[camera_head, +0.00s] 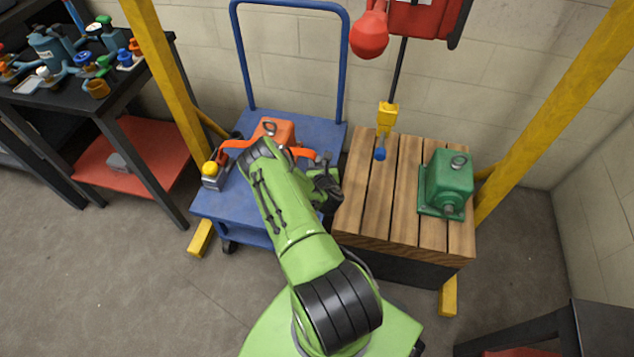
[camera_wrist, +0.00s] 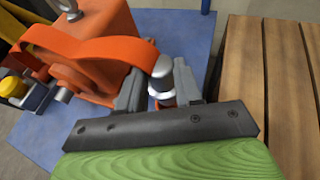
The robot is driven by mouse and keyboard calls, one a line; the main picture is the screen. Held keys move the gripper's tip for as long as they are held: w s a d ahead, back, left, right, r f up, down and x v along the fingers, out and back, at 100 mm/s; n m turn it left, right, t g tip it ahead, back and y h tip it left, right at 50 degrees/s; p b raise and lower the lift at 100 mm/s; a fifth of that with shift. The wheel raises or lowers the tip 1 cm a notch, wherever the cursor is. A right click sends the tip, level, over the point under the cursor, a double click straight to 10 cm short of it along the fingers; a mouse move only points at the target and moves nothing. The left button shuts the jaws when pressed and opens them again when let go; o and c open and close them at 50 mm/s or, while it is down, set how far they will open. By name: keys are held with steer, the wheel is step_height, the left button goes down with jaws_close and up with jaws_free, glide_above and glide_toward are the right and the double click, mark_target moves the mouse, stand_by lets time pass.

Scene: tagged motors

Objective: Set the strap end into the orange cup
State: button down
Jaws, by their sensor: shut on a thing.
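The orange strap (camera_wrist: 90,48) arcs over the orange motor (camera_wrist: 105,25) on the blue cart; in the head view the strap (camera_head: 237,143) also crosses that motor (camera_head: 280,130). Its strap end (camera_wrist: 161,68), a grey metal piece with a rounded top, is between the fingers of my gripper (camera_wrist: 158,88), which is shut on it. A pale ring and a small orange band (camera_wrist: 167,102) show just below the strap end. I cannot tell whether that band is the orange cup or part of the fitting. My gripper hides most of that spot.
A box with a yellow button (camera_head: 210,170) stands at the cart's left edge. The wooden crate (camera_head: 375,205) with a green motor (camera_head: 447,180) is close on the right. A yellow hoist hook (camera_head: 387,117) hangs above it. Yellow posts (camera_head: 165,70) flank the area.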

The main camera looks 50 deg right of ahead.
steer(key=shift+f+b, duration=0.95)
steer(key=shift+f, duration=2.3)
steer(key=c, duration=0.8)
jaws_free()
steer(key=shift+o, duration=0.2)
